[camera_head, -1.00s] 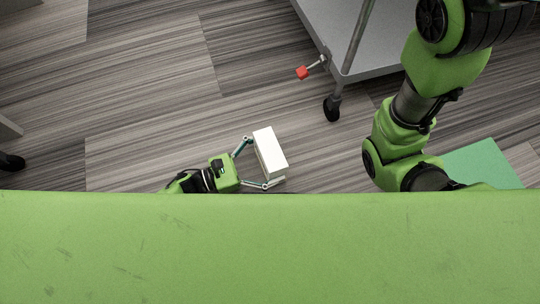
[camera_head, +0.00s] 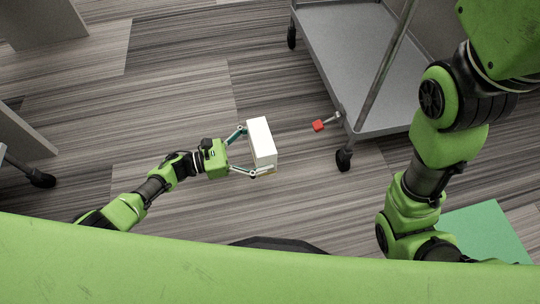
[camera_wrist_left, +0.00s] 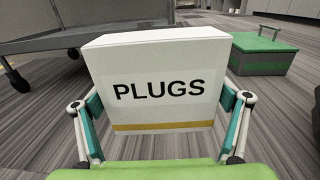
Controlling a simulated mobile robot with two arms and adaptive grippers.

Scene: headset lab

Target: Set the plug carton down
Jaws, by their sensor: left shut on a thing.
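The plug carton (camera_head: 262,142) is a white box held in my left gripper (camera_head: 250,150), above the wood-look floor in the head view. In the left wrist view the carton (camera_wrist_left: 158,88) is upright, with "PLUGS" in black letters and a yellow band near its bottom. The left gripper's two fingers (camera_wrist_left: 160,122) are shut on its left and right sides. What lies under the carton is hidden. My right arm shows at the right of the head view, but its gripper is out of view.
A grey wheeled cart (camera_head: 358,60) stands at the upper right, with a red-ended lever (camera_head: 318,126) at its near corner. A green surface (camera_head: 488,232) lies at lower right. Floor between is clear.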

